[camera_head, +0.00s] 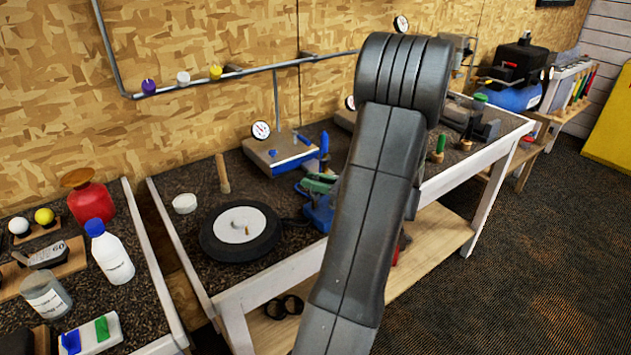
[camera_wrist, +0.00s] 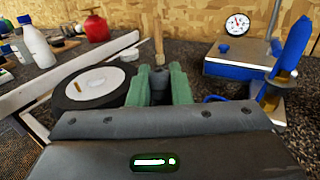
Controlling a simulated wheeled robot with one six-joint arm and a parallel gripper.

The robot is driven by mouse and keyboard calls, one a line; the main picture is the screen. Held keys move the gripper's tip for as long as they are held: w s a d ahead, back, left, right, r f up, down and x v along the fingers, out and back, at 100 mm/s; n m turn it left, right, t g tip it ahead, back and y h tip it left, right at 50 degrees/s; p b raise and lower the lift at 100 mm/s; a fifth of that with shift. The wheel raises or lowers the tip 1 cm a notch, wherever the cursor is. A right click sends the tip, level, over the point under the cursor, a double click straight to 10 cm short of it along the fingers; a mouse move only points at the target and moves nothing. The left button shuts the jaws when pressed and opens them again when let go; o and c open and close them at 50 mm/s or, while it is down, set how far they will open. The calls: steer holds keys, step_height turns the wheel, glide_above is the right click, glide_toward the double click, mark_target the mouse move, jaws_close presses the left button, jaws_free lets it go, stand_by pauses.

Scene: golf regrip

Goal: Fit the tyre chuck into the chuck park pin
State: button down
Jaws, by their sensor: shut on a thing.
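My gripper (camera_wrist: 162,88) reaches forward with two green fingers, shut on a small dark cylindrical thing (camera_wrist: 160,76) that looks like the tyre chuck. Most of that thing is hidden between the fingers. In the head view my arm hides most of the gripper; green finger parts (camera_head: 318,183) show at its left edge. An upright wooden peg (camera_wrist: 158,35) stands beyond the fingertips in the wrist view, and on the bench in the head view (camera_head: 222,173). I cannot tell whether it is the chuck park pin; no other pin is clearly identifiable.
A black round base with a white disc (camera_head: 240,228) lies left of the fingers. A blue-grey gauge unit (camera_head: 280,155) and a blue-handled tool (camera_wrist: 290,50) stand to the right in the wrist view. A side bench holds a white bottle (camera_head: 108,255) and red container (camera_head: 92,202).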

steer(key=shift+f+b, duration=0.6)
steer(key=shift+f, duration=0.65)
steer(key=c, duration=1.2)
jaws_free()
steer(key=shift+c, duration=0.2)
steer(key=b+v, duration=0.1)
steer(key=v, duration=1.3)
steer(key=shift+w+a, duration=0.1)
steer(key=shift+w, duration=0.05)
steer(key=p+x, duration=0.1)
steer(key=x, duration=1.2)
steer(key=shift+a, duration=0.35)
steer(key=shift+r, duration=0.4)
steer(key=shift+f, duration=0.1)
